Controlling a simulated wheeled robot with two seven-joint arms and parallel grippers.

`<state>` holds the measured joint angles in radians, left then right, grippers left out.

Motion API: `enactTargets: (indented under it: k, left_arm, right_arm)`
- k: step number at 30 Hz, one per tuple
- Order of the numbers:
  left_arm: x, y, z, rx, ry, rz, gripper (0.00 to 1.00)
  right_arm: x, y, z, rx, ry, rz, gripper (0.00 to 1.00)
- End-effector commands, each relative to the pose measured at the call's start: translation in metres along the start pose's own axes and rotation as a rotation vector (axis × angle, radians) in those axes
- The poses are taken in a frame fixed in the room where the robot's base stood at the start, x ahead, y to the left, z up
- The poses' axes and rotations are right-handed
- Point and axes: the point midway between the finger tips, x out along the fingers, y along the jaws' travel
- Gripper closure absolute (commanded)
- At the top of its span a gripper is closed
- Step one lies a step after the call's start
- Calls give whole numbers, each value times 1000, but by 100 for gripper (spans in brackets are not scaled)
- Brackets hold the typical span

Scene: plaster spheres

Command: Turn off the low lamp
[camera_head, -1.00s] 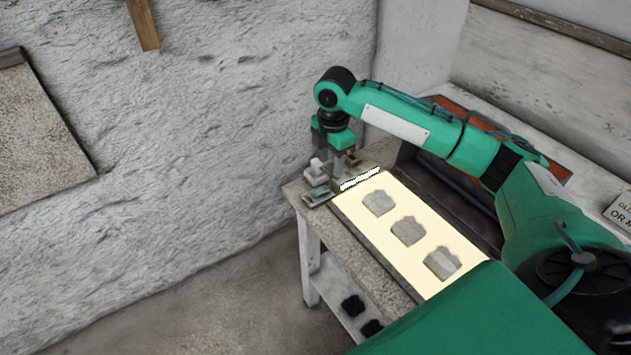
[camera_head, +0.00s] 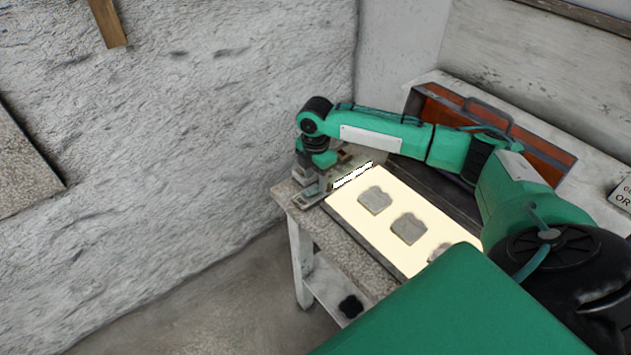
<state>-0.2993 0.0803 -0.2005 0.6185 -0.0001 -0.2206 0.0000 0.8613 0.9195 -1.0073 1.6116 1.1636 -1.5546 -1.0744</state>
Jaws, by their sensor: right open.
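A flat panel (camera_head: 425,207) glows pale yellow on the table and looks like the low lamp. Grey slab-like pieces (camera_head: 375,200) lie on it in a row. A bright white striped strip (camera_head: 353,175) runs along its far end. My right gripper (camera_head: 310,198) points down at that far end, near the table's left corner, and is open. It is close to the panel's edge; I cannot tell whether it touches anything. Small grey parts around the fingers are hard to separate from the gripper, and no switch can be made out. My left gripper is not in view.
The worn table (camera_head: 355,255) has a lower shelf with a dark round item (camera_head: 350,306). An open orange-lined case (camera_head: 530,150) stands behind my right arm. A rough plaster wall (camera_head: 180,130) rises at left. A sign (camera_head: 622,196) sits at the right edge.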

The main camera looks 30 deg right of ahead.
Motion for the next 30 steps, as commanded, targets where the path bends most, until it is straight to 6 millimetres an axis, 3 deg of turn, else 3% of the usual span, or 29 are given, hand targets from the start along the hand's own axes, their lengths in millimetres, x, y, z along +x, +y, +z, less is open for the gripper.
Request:
enactTargets:
  k: [3, 6, 17, 24, 30]
  left_arm:
    - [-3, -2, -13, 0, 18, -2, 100]
    - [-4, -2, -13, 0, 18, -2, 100]
    - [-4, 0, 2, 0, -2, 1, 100]
    - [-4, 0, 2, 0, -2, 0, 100]
    - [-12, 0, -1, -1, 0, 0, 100]
  right_arm:
    - [16, 0, 0, 1, 0, -2, 55]
    - [25, 0, 0, 1, 0, -1, 55]
    - [30, 0, 0, 1, 0, 1, 55]
    - [30, 0, 0, 1, 0, 0, 99]
    - [27, 0, -1, -1, -21, -1, 99]
